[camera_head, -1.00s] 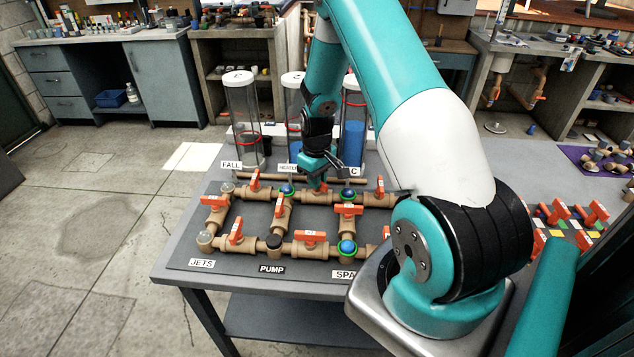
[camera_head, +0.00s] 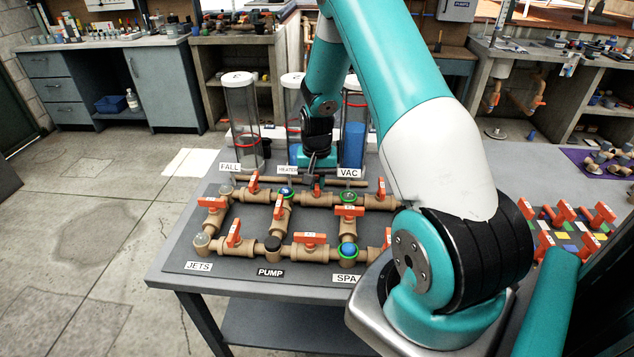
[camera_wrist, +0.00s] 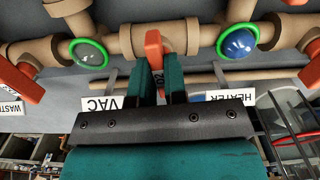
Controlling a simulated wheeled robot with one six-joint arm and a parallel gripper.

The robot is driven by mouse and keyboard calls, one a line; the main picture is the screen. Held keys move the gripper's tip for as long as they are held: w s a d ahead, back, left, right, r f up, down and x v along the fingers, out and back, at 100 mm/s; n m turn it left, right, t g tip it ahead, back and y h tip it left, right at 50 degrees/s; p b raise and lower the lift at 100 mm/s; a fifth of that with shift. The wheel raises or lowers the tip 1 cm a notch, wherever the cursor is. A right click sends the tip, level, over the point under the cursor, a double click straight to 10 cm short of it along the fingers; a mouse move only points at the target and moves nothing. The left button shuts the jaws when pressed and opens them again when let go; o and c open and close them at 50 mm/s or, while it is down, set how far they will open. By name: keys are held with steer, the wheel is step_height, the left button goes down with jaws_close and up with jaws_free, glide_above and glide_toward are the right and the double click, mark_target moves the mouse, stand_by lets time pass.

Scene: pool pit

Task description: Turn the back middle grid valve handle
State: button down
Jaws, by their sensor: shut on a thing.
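The back middle valve handle is orange (camera_head: 318,193) and sits on the back run of tan pipe. The back right junction, near the VAC label, has a green ring with a dull centre (camera_wrist: 89,53). The junction near the HEATER label is blue with a green ring (camera_wrist: 238,43).
Other orange handles stand close on both sides, such as the back left one (camera_head: 253,182) and back right one (camera_head: 381,187). Clear cylinders (camera_head: 240,105) stand behind the grid. Loose orange handles (camera_head: 563,213) lie on the bench at right.

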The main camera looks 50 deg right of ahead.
mark_target(317, 181)
steer(key=shift+m, duration=0.6)
steer(key=c, duration=1.2)
jaws_free()
steer(key=shift+o, duration=0.2)
step_height(317, 181, up, 18)
steer(key=b, duration=0.2)
steer(key=shift+f+b, duration=0.25)
steer(key=shift+b, duration=0.1)
